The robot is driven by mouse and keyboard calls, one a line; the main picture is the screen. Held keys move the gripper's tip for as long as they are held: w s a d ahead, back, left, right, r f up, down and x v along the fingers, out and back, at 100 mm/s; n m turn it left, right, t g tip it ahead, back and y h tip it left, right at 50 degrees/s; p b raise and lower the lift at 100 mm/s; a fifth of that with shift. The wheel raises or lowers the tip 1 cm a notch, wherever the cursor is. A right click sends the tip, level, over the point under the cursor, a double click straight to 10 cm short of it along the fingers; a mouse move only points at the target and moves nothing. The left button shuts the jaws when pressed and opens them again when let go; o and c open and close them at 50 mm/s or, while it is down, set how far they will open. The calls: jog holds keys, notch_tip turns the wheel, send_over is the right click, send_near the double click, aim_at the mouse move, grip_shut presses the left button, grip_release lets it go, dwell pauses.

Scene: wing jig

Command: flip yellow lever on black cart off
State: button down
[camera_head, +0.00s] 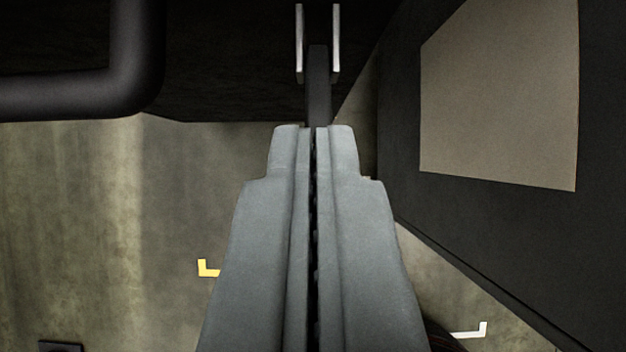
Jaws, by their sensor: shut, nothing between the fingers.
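My gripper (313,130) is in the middle of the view, pointing up the picture. Its two grey fingers are shut with nothing between them. A dark upright bar (318,85) shows just beyond the fingertips, between two thin silver prongs (299,45) on a black body (225,75). This body may be the black cart. I cannot tell whether the bar is the lever, since no yellow shows on it. I also cannot tell whether the fingertips touch it.
A thick black tube (135,60) bends at the upper left. A dark panel with a beige rectangle (500,100) stands at right. The concrete floor (80,200) has a yellow corner mark (207,269) and a white one (472,331).

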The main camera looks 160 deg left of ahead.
jog(key=s+r+n+t+y, duration=0.1)
jog(key=s+r+t, duration=0.2)
jog(key=s+r, duration=0.9)
jog(key=s+r+n+t+y, duration=0.1)
jog(key=s+r+t, duration=0.1)
jog(key=s+r, duration=1)
jog(key=s+r+t, duration=0.1)
jog(key=s+t, duration=0.2)
jog(key=s, duration=0.9)
jog(key=s+d+r+n+t, duration=0.1)
jog(key=s+t, duration=0.1)
jog(key=s, duration=1.1)
jog(key=shift+r+n+t, duration=0.3)
jog(key=shift+r+t, duration=0.05)
jog(key=shift+t, duration=0.05)
